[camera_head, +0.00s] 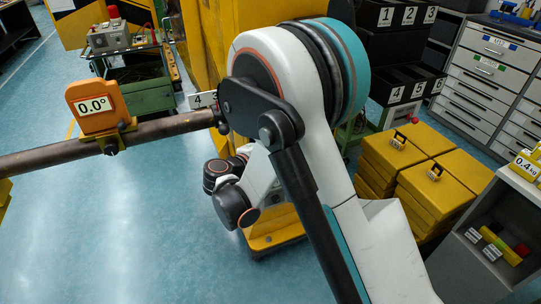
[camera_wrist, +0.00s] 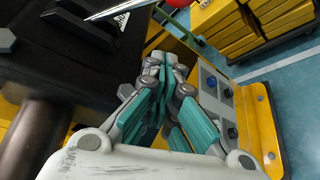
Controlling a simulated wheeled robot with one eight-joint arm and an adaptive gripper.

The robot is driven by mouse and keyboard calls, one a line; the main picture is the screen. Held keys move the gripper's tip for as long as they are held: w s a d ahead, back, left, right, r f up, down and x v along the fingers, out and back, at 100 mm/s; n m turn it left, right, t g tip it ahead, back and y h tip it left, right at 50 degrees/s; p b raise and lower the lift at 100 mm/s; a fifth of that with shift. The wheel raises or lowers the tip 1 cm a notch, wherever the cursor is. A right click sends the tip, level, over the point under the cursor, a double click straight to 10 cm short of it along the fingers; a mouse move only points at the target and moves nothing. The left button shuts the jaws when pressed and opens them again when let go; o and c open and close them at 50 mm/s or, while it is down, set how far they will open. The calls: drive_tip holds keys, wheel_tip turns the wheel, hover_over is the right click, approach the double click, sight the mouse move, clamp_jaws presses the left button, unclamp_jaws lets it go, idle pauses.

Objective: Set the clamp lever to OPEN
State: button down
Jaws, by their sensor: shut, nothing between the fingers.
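In the wrist view, a slim silver rod (camera_wrist: 122,10) crosses the top of a black housing. A red rounded knob (camera_wrist: 180,3) shows at the top edge, roughly in line with the rod; these look like the clamp lever, but the picture cuts them off. A white label (camera_wrist: 122,20) sits by the rod, its text unreadable. My gripper (camera_wrist: 165,62) is shut and empty, below the knob in the picture and apart from it.
A yellow panel (camera_wrist: 262,122) with a blue button (camera_wrist: 212,82) and dark knobs lies right of my fingers. A dark pipe (camera_wrist: 32,138) is at lower left. The head view shows an orange 0.0° gauge (camera_head: 97,106) on the pipe and yellow cases (camera_head: 392,150) at right.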

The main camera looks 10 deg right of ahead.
drive_tip(key=d, duration=0.1)
drive_tip(key=s+d+b, duration=0.1)
drive_tip(key=d+r+b, duration=0.1)
drive_tip(key=shift+s+d+r, duration=0.1)
drive_tip(key=shift+s+d, duration=0.15)
drive_tip(key=shift+s, duration=0.05)
drive_tip(key=shift+r, duration=0.1)
idle(0.5)
